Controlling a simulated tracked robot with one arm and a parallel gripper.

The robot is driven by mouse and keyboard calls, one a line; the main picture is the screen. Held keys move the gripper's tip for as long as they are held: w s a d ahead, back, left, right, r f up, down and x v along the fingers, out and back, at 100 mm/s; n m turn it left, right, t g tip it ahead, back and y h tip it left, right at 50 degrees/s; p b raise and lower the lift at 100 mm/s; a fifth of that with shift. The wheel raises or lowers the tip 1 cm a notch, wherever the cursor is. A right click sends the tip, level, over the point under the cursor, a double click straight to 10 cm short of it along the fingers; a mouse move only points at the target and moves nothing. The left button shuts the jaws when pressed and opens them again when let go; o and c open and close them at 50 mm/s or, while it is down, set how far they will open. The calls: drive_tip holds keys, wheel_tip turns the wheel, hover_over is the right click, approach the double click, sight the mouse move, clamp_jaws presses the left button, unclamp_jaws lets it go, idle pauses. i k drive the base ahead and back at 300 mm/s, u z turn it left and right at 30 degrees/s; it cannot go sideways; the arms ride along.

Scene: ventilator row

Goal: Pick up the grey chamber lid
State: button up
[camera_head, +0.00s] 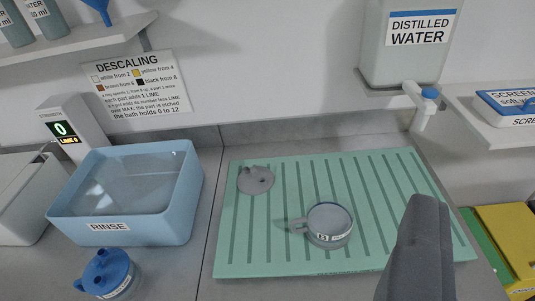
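The grey chamber lid (256,181) lies on the ribbed green mat (300,175), near the mat's back left corner. It is a flat grey disc with small raised ports on top. A round grey chamber (328,224) with a small label and a side spout sits on the mat, to the right of and nearer than the lid. One dark grey finger of my gripper (417,255) shows at the bottom right, in front of the mat's right part. It is well apart from the lid. The other finger is not visible, so the gap cannot be judged.
A blue RINSE tub (125,226) stands left of the mat, with a blue-topped chamber (107,276) in front. A DISTILLED WATER tank (408,55) with a tap (424,108) overhangs the mat's back right. A yellow bin (510,240) stands at right. The mat around the lid is clear.

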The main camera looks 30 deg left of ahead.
sight(256, 179)
drive_tip(key=u, duration=0.35)
drive_tip(key=i, duration=0.9)
drive_tip(key=u, duration=0.55)
